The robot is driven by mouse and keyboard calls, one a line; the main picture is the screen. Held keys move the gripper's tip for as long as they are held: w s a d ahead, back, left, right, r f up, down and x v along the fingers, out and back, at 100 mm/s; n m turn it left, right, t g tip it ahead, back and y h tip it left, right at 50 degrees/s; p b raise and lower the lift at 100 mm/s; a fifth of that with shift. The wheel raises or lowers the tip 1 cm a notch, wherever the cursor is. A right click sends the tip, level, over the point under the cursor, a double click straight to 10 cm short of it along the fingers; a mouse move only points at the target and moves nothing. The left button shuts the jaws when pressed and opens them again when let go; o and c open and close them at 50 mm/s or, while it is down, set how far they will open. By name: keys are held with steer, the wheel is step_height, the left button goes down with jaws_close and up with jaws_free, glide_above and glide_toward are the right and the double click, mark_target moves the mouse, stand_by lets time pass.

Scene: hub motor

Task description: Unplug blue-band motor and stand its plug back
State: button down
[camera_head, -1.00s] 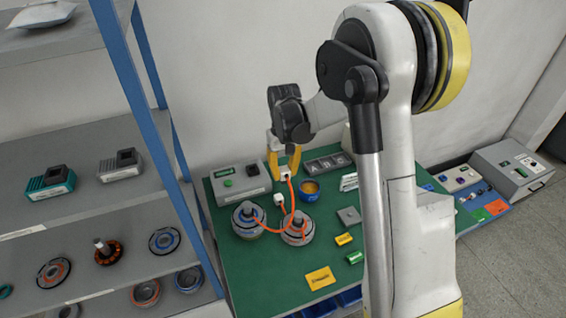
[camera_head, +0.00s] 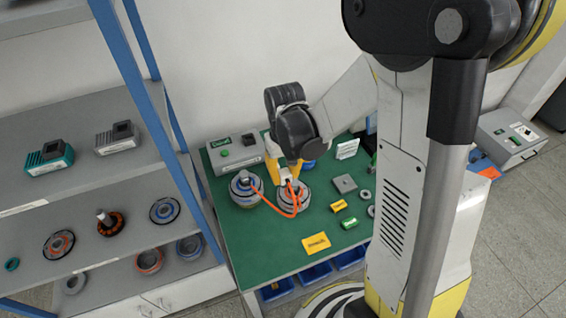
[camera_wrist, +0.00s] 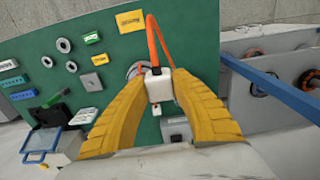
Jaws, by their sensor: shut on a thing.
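My gripper (camera_head: 280,172) points down over the green table and is shut on a white plug. In the wrist view the plug (camera_wrist: 158,85) sits between the yellow fingers, with an orange cable rising from it. The blue-band motor (camera_head: 242,188) stands at the left on the table. A second motor (camera_head: 290,198), with a reddish band, is just right of it, close under the gripper. I cannot tell which motor the held plug's cable joins. Another small white piece (camera_wrist: 157,112) shows just behind the plug.
A grey box with a green button (camera_head: 235,152) stands at the table's back left. A blue-posted shelf (camera_head: 140,85) borders the left.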

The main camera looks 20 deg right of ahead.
steer(key=s+a+f, duration=0.1)
steer(key=s, duration=0.4)
steer(key=f+b, duration=2.2)
steer(key=f, duration=0.1)
steer(key=shift+w+a+f+b, duration=0.2)
steer(key=shift+b, duration=0.2)
steer(key=shift+f, duration=0.1)
steer(key=shift+f+b, duration=0.65)
steer(key=shift+b, duration=0.15)
steer(key=shift+f+b, duration=0.55)
steer(key=shift+f+b, duration=0.25)
steer(key=shift+b, duration=0.05)
steer(key=c, duration=1.1)
jaws_free()
